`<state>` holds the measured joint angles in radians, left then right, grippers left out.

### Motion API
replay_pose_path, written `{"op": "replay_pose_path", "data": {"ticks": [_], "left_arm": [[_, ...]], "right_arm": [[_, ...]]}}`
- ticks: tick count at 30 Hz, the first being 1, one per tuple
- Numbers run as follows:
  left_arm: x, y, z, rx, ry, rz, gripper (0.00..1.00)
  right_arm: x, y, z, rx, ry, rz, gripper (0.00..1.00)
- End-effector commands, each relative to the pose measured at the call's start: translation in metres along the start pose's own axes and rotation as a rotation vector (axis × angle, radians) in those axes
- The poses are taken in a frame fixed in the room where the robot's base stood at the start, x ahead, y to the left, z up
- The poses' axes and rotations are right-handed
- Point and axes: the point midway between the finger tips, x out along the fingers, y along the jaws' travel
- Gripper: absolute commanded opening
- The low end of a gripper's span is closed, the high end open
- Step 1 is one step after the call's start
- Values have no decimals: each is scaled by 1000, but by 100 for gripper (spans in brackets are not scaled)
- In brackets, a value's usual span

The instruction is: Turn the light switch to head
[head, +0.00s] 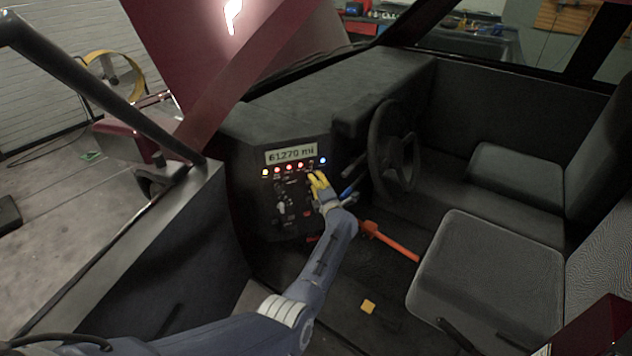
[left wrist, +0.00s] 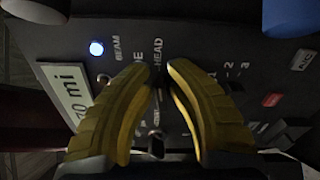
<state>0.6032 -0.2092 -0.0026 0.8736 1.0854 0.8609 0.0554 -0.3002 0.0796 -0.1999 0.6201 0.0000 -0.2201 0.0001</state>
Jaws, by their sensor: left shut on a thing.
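The dark dashboard panel (head: 262,200) stands left of the steering wheel. My left gripper (head: 317,181), with yellow fingers, is at the panel's upper right, below the row of lights. In the left wrist view the left gripper (left wrist: 160,72) has its fingertips close together, shut on the small dark light switch (left wrist: 158,84), which is mostly hidden between them. The label HEAD (left wrist: 157,52) shows just beyond the fingertips, with a partly covered label beside it. The switch's exact pointing direction cannot be told. My right gripper is not in view.
A mileage display (head: 291,156) and several coloured lights sit above the gripper; a blue light (left wrist: 96,48) glows near BEAM. The steering wheel (head: 392,150) and a blue-tipped stalk (head: 349,189) are close on the right. An orange lever (head: 392,241) lies below right.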

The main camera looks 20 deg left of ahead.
Motion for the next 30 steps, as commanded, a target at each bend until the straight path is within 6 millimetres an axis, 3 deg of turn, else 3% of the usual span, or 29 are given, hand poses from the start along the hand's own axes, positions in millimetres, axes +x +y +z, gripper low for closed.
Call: {"op": "replay_pose_path", "data": {"ticks": [10,11,14,23,30], "left_arm": [[2,2,-1,2,2,4,0],[2,2,-1,2,2,4,23],[2,2,-1,1,1,3,33],[1,1,0,-10,0,2,33],[1,4,-1,-160,-1,3,33]], "right_arm": [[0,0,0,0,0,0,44],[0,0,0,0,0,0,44],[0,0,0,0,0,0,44],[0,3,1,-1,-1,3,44],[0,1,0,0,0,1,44]]}}
